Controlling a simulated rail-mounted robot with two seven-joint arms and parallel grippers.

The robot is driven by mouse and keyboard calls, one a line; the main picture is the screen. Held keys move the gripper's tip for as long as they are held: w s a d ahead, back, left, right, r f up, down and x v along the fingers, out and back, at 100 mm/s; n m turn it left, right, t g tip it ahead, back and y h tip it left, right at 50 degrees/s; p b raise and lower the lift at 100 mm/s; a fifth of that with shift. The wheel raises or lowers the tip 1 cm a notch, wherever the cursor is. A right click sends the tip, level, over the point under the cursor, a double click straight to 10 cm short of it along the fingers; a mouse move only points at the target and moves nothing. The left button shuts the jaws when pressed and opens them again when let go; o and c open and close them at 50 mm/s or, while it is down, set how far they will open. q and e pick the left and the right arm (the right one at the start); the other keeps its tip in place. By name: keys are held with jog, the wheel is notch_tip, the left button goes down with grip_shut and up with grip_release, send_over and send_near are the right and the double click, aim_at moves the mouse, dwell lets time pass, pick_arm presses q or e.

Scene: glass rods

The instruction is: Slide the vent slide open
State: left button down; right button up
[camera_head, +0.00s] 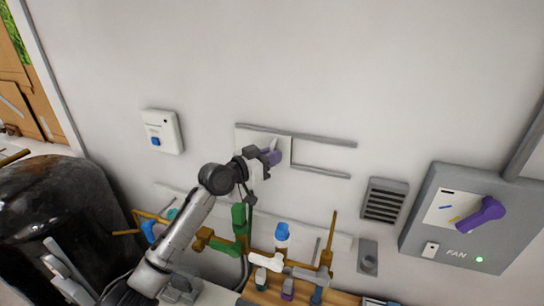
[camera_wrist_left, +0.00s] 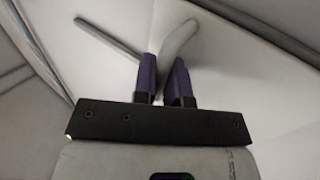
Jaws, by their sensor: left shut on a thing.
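The vent slide (camera_head: 248,138) is a pale panel on the wall, sitting at the left end between two grey horizontal rails. Its upper rail (camera_head: 322,141) and lower rail (camera_head: 322,171) run on to the right past the panel. My left gripper (camera_head: 272,157) is at the panel's front, its purple fingers around the grey handle. In the left wrist view, the curved grey handle (camera_wrist_left: 181,40) stands between the two purple fingers (camera_wrist_left: 164,85), which are shut on it. The gripper and wrist hide part of the panel. My right gripper is not in view.
A grey box marked FAN (camera_head: 425,225) with a purple lever (camera_head: 481,216) is at the right. A louvred grille (camera_head: 385,201) is beside it. Pipes with a green part (camera_head: 238,218) and small bottles are below. The wall between the rails right of the panel is clear.

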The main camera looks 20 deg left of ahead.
pick_arm(q)
jog(key=shift+d, duration=0.1)
jog(key=shift+d+p, duration=1.95)
jog(key=shift+d, duration=5.75)
jog(key=c, duration=1.5)
grip_release()
jog(key=shift+o, duration=0.2)
jog(key=b+v, duration=0.3)
jog(key=v, duration=1)
jog(key=shift+s+a, duration=0.25)
jog(key=shift+a, duration=0.05)
